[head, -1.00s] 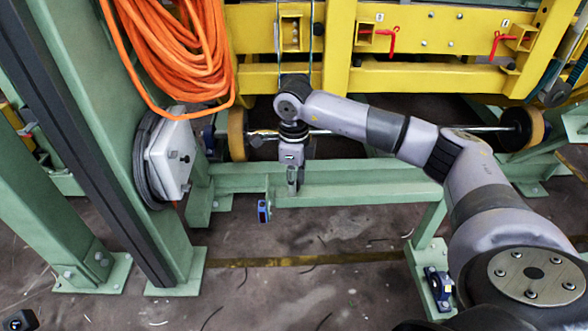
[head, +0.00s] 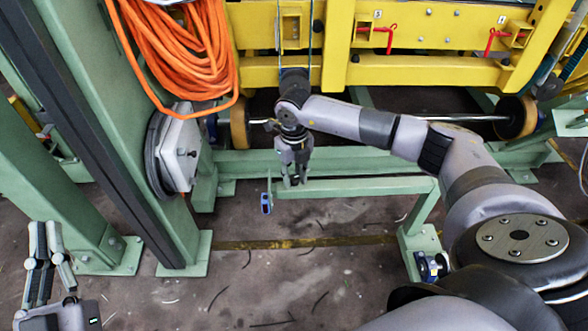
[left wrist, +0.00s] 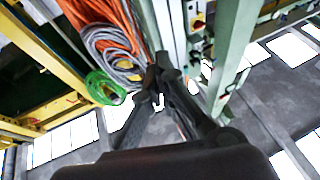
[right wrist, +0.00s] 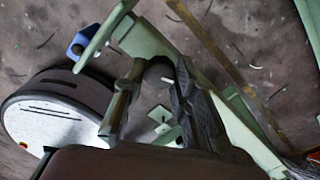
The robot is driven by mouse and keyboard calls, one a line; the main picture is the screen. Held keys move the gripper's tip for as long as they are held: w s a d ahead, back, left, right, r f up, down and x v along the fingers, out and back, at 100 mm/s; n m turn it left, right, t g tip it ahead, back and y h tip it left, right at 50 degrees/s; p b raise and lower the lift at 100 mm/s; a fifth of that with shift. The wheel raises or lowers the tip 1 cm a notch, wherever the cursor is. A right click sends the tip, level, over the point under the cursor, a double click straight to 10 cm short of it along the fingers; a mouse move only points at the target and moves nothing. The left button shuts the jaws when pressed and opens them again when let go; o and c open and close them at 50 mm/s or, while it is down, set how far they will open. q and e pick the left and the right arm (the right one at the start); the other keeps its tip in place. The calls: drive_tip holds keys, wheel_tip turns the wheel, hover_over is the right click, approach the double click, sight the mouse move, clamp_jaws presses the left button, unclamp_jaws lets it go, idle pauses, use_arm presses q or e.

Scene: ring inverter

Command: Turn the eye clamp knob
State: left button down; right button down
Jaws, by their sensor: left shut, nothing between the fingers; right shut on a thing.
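I cannot clearly make out the eye clamp knob in any view. My right gripper (head: 293,182) points down in front of the green beam (head: 350,160), near a small blue device (head: 265,203) on a thin green bracket. In the right wrist view its fingers (right wrist: 155,68) stand a little apart near a green bar end (right wrist: 148,40). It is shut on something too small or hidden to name. The blue device also shows there (right wrist: 78,49). My left gripper (head: 45,225) is shut and empty at the lower left; its fingers also show in the left wrist view (left wrist: 163,72).
A green post (head: 110,130) with a grey box (head: 180,150) and an orange cable coil (head: 180,55) stands left of my right gripper. A yellow frame (head: 420,75) and a roller rod (head: 460,118) lie behind it.

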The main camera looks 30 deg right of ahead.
sight(294, 178)
drive_tip(key=shift+r+m+p, duration=0.15)
drive_tip(key=shift+m+p, duration=0.65)
drive_tip(key=shift+m, duration=0.3)
drive_tip(key=shift+m+p, duration=0.85)
drive_tip(key=shift+m, duration=0.25)
use_arm(q)
drive_tip(key=s+a+f+g+y, duration=0.1)
drive_tip(key=f+g, duration=0.4)
drive_tip(key=f, duration=0.3)
drive_tip(key=s+a+f+g+y, duration=0.1)
drive_tip(key=a+f+g+y, duration=0.1)
drive_tip(key=f+g, duration=0.3)
drive_tip(key=shift+f+y, duration=0.3)
drive_tip(key=shift+f, duration=1.45)
drive_tip(key=shift+s, duration=0.1)
use_arm(e)
drive_tip(key=c, duration=1.3)
unclamp_jaws()
wheel_tip(294, 178, up, 12)
